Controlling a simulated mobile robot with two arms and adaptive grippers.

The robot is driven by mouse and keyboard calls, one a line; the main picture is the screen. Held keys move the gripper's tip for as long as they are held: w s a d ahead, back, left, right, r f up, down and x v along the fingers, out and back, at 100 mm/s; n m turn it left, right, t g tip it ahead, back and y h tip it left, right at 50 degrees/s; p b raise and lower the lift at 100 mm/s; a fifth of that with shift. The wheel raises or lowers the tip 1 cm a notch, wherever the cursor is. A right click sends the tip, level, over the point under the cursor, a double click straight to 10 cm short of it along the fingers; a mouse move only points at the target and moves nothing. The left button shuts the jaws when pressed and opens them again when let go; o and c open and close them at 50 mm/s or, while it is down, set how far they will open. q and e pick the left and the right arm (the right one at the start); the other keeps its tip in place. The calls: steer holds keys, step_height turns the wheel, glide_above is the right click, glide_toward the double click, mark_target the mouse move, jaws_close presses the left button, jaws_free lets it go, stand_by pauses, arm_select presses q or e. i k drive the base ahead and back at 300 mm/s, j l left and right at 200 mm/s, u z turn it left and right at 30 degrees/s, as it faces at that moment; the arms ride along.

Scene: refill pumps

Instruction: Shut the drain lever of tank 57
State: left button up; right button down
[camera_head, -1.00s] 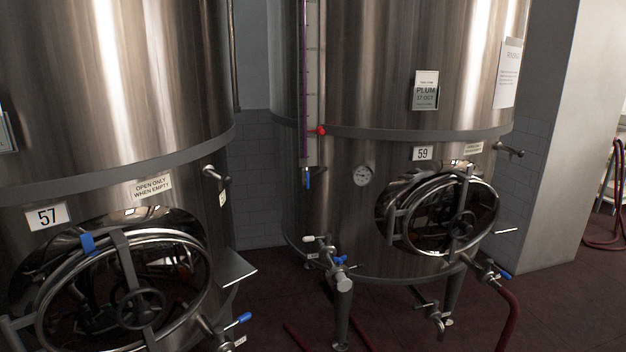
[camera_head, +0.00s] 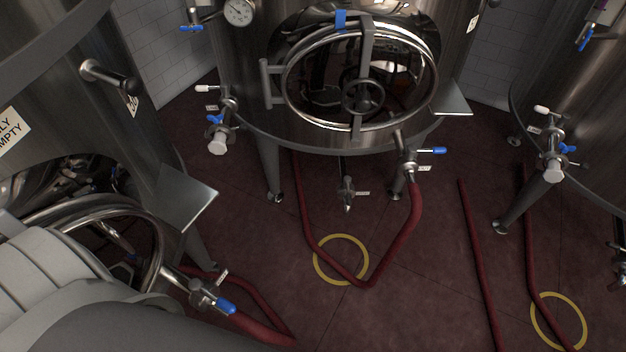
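A steel tank (camera_head: 240,75) in the middle carries a blue clip on its round hatch, like the tank numbered 57 earlier; its number is out of view now. A valve at its lower right has a blue lever (camera_head: 432,151), lying roughly sideways, and a red hose (camera_head: 408,225) runs from it. A small bottom outlet valve (camera_head: 347,190) hangs under the tank with a tag beside it. The tags are too small to read, so I cannot tell which valve is the drain. A left sampling valve (camera_head: 218,135) has another blue handle. Neither gripper shows.
Another tank (camera_head: 60,110) stands close at the left, with a blue-levered valve (camera_head: 210,297) and a hose. A third tank (camera_head: 555,105) stands at the right. Red hoses and yellow floor rings (camera_head: 341,260) lie on the dark red floor (camera_head: 420,300). My arm covers the lower left.

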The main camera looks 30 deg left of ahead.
mark_target(348, 192)
steer(key=u, duration=0.5)
steer(key=k+u, duration=0.1)
steer(key=u, duration=0.25)
steer(key=k+u, duration=0.15)
steer(key=u, duration=0.2)
steer(key=k+u, duration=0.15)
steer(key=u, duration=0.2)
